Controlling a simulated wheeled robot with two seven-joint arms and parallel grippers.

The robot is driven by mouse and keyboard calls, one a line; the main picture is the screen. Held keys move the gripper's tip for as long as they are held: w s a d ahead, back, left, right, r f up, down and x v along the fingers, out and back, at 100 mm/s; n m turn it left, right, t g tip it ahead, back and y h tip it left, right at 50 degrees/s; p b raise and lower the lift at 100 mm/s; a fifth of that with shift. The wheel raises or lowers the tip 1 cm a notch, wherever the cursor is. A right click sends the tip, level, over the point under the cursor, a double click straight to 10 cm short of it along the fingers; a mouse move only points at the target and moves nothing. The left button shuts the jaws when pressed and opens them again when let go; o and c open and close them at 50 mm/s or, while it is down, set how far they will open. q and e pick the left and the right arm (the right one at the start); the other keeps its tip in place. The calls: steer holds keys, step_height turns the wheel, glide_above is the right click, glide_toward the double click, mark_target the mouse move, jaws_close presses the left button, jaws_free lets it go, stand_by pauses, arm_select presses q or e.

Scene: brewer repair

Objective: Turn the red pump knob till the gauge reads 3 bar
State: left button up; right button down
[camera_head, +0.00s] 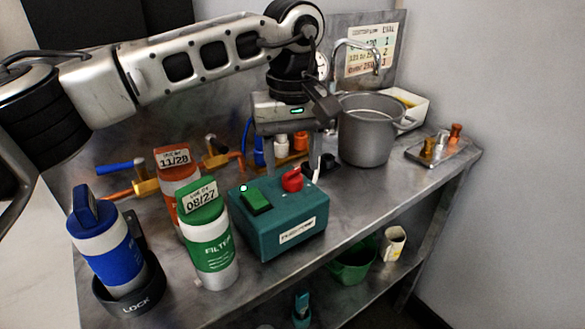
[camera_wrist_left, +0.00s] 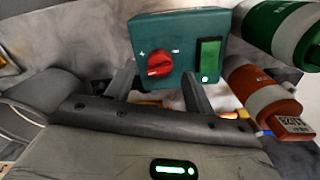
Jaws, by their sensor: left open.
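The red pump knob (camera_head: 292,180) sits on top of the teal pump box (camera_head: 290,225), near its back right corner. In the left wrist view the knob (camera_wrist_left: 160,63) shows with plus and minus marks beside it. My left gripper (camera_head: 291,160) points down, open, just above and behind the knob. In the wrist view its two fingers (camera_wrist_left: 158,80) are apart on either side of the knob's line, and nothing is between them. A round white dial, perhaps the gauge (camera_head: 322,66), is partly hidden behind my left arm; its reading cannot be made out. My right gripper is not in view.
A green switch (camera_head: 256,201) is on the box. A green filter bottle (camera_head: 209,245), an orange bottle (camera_head: 178,175) and a blue bottle (camera_head: 103,250) in a black LOCK holder stand left. A metal pot (camera_head: 366,135) and small tray (camera_head: 438,152) stand right.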

mark_target(293, 178)
arm_select(q)
steer(key=shift+f, duration=1.3)
steer(key=c, duration=1)
steer(key=shift+o, duration=0.2)
